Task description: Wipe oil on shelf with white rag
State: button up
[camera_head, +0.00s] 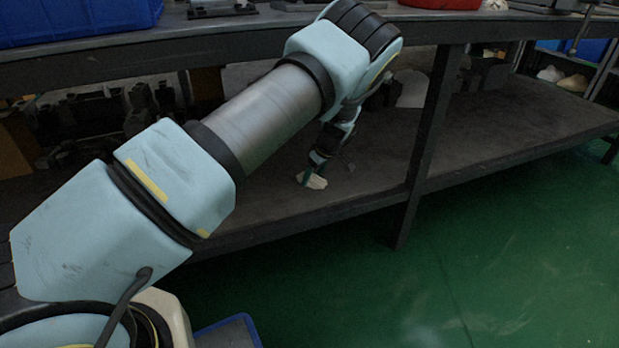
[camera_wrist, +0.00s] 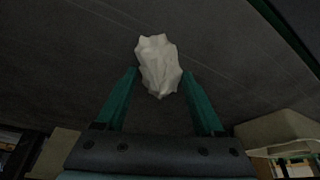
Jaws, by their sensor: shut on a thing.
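A crumpled white rag (camera_wrist: 158,62) is between the green fingertips of my gripper (camera_wrist: 160,76) in the wrist view. My gripper is shut on it. In the head view the rag (camera_head: 316,182) shows as a small pale patch below my gripper (camera_head: 312,172), at the dark lower shelf (camera_head: 375,178). The rag is at or just above the shelf surface; I cannot tell whether it touches. I cannot make out the oil clearly against the dark shelf.
A dark upright post (camera_head: 429,150) stands at the shelf's front edge, right of my gripper. Dark metal parts (camera_head: 90,122) lie on the shelf at left. A blue crate (camera_head: 75,18) is on the upper shelf.

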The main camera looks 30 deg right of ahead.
aim_at(331, 177)
jog(key=shift+s+d+f+b, duration=0.1)
jog(key=shift+s+d+b, duration=0.35)
jog(key=shift+d, duration=1.1)
jog(key=shift+d+b, duration=0.75)
jog(key=shift+d, duration=1.35)
jog(key=shift+r, duration=0.2)
jog(key=shift+r+p, duration=1.65)
jog(key=shift+r, duration=1.35)
